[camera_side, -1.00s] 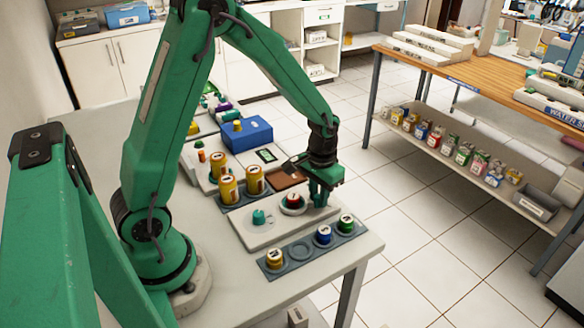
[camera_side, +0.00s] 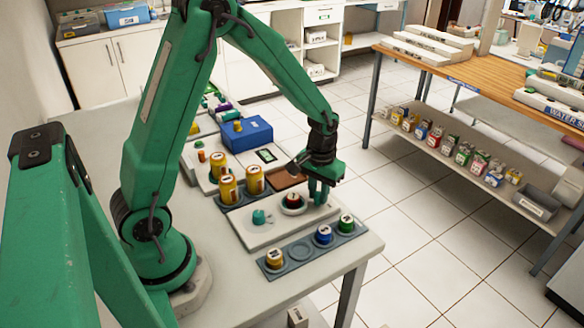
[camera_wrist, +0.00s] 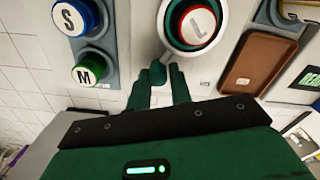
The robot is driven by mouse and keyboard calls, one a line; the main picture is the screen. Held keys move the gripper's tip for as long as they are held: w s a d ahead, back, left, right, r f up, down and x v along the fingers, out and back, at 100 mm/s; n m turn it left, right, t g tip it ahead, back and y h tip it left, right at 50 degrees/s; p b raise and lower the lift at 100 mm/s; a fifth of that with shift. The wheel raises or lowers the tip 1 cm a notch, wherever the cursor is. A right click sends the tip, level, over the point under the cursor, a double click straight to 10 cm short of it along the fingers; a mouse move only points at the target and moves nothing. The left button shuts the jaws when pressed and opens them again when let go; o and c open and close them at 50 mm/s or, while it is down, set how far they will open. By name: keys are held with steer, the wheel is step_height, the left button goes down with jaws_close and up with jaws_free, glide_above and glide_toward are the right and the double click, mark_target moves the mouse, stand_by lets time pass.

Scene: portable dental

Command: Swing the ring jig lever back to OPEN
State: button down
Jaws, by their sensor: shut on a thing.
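The ring jig is a pale plate (camera_side: 272,234) with a white ring (camera_wrist: 166,45) around a red-topped piece marked L (camera_wrist: 198,25); the piece also shows in the side view (camera_side: 292,199). A green lever knob (camera_wrist: 158,72) sticks out from the ring. My gripper (camera_wrist: 160,76) has its two fingers on either side of this knob, shut on it. In the side view my gripper (camera_side: 318,195) points down at the plate's far right end, and its fingers hide the knob. Any OPEN marking is too small or hidden to read.
A grey rack (camera_side: 301,252) in front holds a yellow, a blue (camera_side: 324,234) and a green-topped jar (camera_side: 346,222), with one empty place. A teal piece (camera_side: 259,217) stands on the plate's left. Behind are a brown tray (camera_wrist: 251,62), yellow jars (camera_side: 228,188) and a blue box (camera_side: 247,133).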

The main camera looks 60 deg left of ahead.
steer(key=a+n, duration=0.2)
steer(key=n, duration=0.1)
steer(key=shift+w, duration=0.2)
steer(key=a+n, duration=0.1)
steer(key=n, duration=0.2)
steer(key=shift+a, duration=0.15)
steer(key=a+n, duration=0.1)
steer(key=n, duration=0.2)
steer(key=shift+s+a+n, duration=0.3)
steer(key=shift+a, duration=0.1)
steer(key=shift+s+a+n, duration=0.35)
steer(key=shift+a+n, duration=0.15)
steer(key=shift+n, duration=0.7)
steer(key=c, duration=1.3)
jaws_free()
steer(key=shift+a+r, duration=0.1)
steer(key=shift+r, duration=0.05)
